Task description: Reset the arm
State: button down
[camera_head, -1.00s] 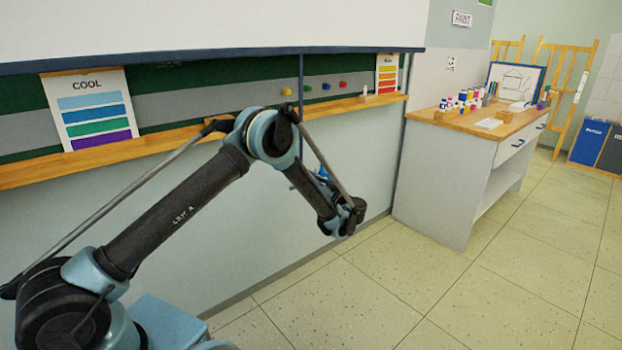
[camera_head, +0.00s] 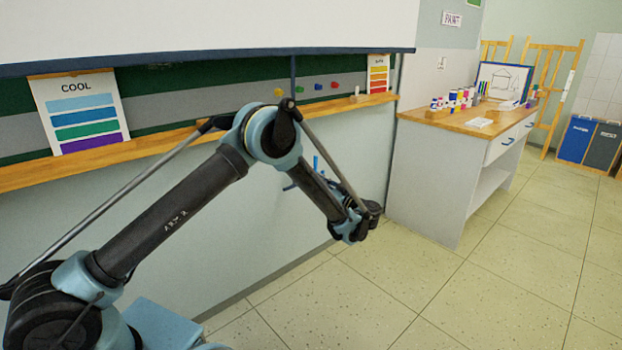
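My arm rises from the lower left of the head view, bends at a raised elbow (camera_head: 272,135), and slopes down right to its wrist end (camera_head: 358,222). The wrist hangs in front of the wall below the board ledge, left of the paint table. Small blue parts (camera_head: 316,164) show behind the forearm; I cannot tell whether they belong to my gripper. The gripper's fingers cannot be made out, so its opening is not visible. No held object is seen.
The board ledge (camera_head: 185,138) runs along the wall behind my arm, beside the COOL chart (camera_head: 78,112). The paint table (camera_head: 430,185) stands to the right with jars on it. Easels (camera_head: 550,90) and bins (camera_head: 590,140) are farther back. Tiled floor (camera_head: 480,300) is clear at lower right.

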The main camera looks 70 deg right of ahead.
jog(key=shift+s+a, duration=0.1)
jog(key=shift+s, duration=0.15)
